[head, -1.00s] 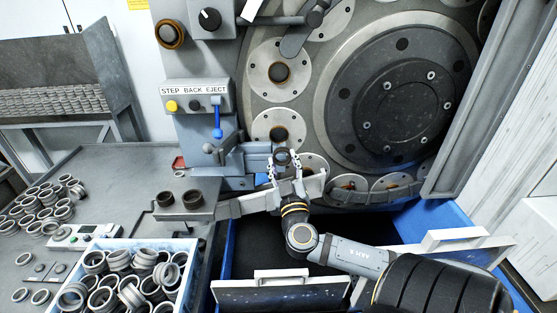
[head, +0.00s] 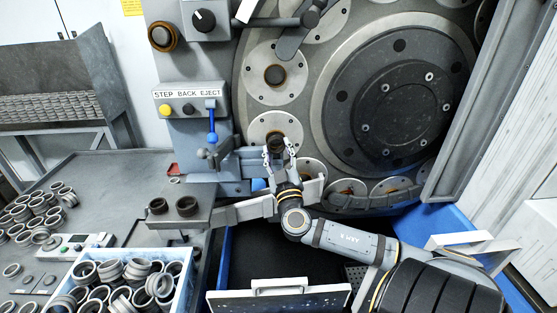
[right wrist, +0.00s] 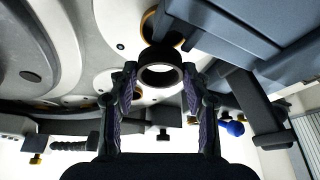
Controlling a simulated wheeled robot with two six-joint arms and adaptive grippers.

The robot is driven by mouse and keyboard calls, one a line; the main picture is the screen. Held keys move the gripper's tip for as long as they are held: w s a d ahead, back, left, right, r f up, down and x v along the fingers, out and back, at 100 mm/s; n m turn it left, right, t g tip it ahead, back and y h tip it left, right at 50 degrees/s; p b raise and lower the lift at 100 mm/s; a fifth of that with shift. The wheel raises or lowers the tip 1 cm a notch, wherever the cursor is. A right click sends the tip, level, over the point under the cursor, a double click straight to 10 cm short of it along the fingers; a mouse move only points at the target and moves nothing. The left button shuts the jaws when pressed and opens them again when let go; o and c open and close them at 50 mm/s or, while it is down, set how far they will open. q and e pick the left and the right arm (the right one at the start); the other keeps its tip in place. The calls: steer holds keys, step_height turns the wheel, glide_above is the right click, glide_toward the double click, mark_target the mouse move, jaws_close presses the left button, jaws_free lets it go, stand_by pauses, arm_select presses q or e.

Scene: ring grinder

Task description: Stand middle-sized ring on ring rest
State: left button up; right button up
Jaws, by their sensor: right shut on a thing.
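My right gripper (head: 279,151) is in front of the grinder's lower spindle discs, pointing up and away from me. It is shut on a dark ring (head: 276,143), held between its fingertips. The right wrist view shows this ring (right wrist: 160,55) from below, its bore facing the camera, with a finger on each side. I cannot tell which part is the ring rest. My left gripper is out of view.
A blue-grey fixture (head: 232,166) stands close to the left of my right gripper. A blue-handled lever (head: 212,125) hangs above it. A bin (head: 186,275) of rings stands at lower left, with more loose rings on the table. A dark opening lies below my arm.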

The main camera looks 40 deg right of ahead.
steer(key=shift+w+d+f+b, duration=0.1)
steer(key=shift+w+d+b, duration=0.2)
steer(key=shift+w+d, duration=0.75)
steer(key=shift+w, duration=0.2)
steer(key=shift+b, duration=0.35)
